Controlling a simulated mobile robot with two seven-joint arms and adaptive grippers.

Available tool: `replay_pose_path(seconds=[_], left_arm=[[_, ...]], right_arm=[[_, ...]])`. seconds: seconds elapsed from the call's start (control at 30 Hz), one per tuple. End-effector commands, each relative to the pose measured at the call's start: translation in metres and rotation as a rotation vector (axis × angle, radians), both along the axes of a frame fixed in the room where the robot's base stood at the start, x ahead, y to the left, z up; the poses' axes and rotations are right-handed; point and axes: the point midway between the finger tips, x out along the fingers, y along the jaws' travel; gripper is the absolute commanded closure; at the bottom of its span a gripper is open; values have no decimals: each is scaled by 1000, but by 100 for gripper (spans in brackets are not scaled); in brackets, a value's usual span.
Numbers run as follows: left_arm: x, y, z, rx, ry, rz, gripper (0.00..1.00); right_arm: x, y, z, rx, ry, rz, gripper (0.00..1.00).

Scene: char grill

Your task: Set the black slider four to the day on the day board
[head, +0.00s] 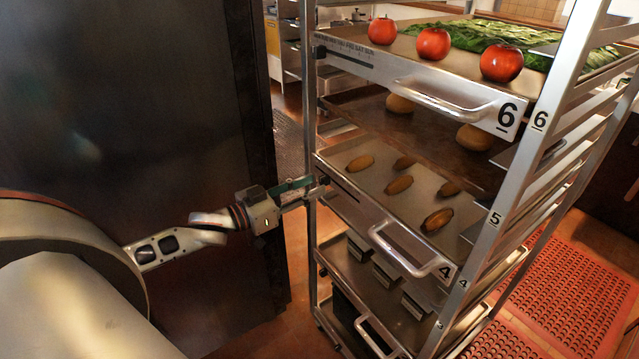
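The tray marked 4 (410,254) sits in the metal rack, with a bar handle on its front. A dark strip, seemingly its day board (346,187), runs along the left part of that front. My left gripper (323,184) reaches in from the left, its fingertips at the left end of this strip, by the rack's left post. The fingers cover that end, so I cannot make out the black slider four or whether it is held. The day marks there are too small to read. My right gripper is not in view.
The upper tray marked 6 (452,116) holds tomatoes and greens, with a lettered day strip (344,48) on its front. Rack posts (309,120) stand close to my gripper. A large dark panel (130,110) fills the left. Red mats (570,300) lie at right.

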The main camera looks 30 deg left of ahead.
Motion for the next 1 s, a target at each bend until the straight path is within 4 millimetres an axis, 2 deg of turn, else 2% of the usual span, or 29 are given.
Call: replay_pose_path(seconds=[0.1, 0.3, 0.67, 0.7, 0.8, 1.0], left_arm=[[13, -5, 1, 0, -2, 0, 69], [24, -10, 0, 2, -1, 0, 69], [27, -11, 0, 1, 1, 0, 69], [27, -11, 0, 1, 1, 0, 75], [27, -11, 0, 1, 1, 0, 100], [28, -10, 0, 1, 1, 0, 100]], right_arm=[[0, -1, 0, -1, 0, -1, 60], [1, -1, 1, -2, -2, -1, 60], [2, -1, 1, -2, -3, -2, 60], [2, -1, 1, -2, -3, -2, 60], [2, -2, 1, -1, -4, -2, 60], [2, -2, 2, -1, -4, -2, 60]])
